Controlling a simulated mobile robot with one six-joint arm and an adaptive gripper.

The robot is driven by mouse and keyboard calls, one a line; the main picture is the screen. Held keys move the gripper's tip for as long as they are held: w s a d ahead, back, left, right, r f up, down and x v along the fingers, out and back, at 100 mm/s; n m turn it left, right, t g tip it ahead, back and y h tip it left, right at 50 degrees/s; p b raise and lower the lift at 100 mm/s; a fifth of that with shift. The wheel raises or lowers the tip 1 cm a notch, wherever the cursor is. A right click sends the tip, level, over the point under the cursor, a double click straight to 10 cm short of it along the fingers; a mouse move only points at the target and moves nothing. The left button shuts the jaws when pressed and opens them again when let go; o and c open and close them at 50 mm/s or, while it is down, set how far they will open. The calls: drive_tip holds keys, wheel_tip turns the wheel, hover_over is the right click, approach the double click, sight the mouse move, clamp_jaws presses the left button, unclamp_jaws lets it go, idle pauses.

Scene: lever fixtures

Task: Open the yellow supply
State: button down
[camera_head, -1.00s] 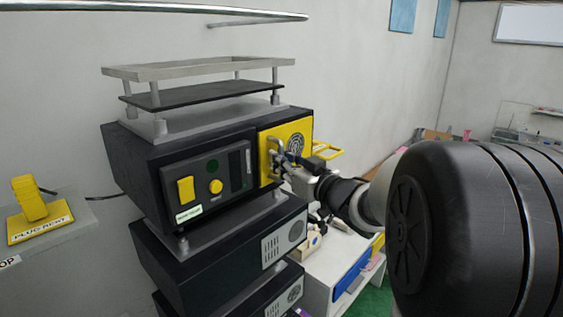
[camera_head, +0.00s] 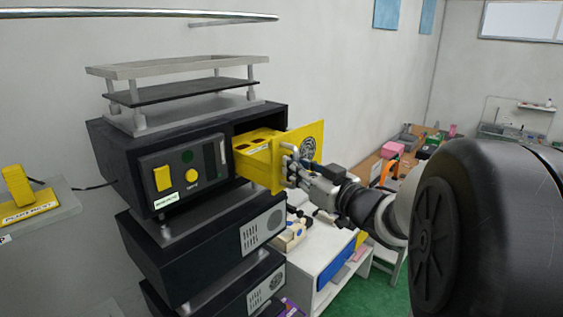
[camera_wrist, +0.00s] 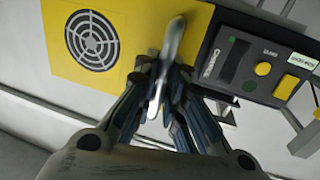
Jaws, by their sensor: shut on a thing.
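The yellow supply (camera_head: 255,159) is a drawer-like module with a round fan grille on its front, pulled part way out of the top black rack unit (camera_head: 150,150). Its open top shows dark holes. In the wrist view its yellow front (camera_wrist: 88,42) is at the upper left. My gripper (camera_head: 290,166) is shut on the metal handle (camera_wrist: 168,65) at the front's left edge. The fingers hide part of the handle. The bay behind the module shows as a dark gap.
A control panel (camera_head: 184,176) with a yellow switch and knob sits left of the bay. More black units are stacked below. A yellow plug rest (camera_head: 28,210) is at the left. A white bench (camera_head: 325,265) stands at lower right.

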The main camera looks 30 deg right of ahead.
drive_tip(key=shift+w+a+f, duration=0.15)
drive_tip(key=shift+w+a, duration=0.1)
drive_tip(key=shift+w, duration=0.45)
drive_tip(key=shift+s+d, duration=0.15)
drive_tip(key=shift+s, duration=0.15)
drive_tip(key=c, duration=2.1)
unclamp_jaws()
drive_tip(key=shift+s+d, duration=0.1)
drive_tip(key=shift+s, duration=0.2)
drive_tip(key=o, duration=0.4)
drive_tip(key=shift+w, duration=0.3)
drive_tip(key=shift+o, duration=0.2)
drive_tip(key=shift+s, duration=0.2)
drive_tip(key=shift+s, duration=0.1)
drive_tip(key=s+d, duration=0.1)
drive_tip(key=s, duration=1)
drive_tip(key=shift+s+d, duration=0.35)
drive_tip(key=shift+s, duration=0.05)
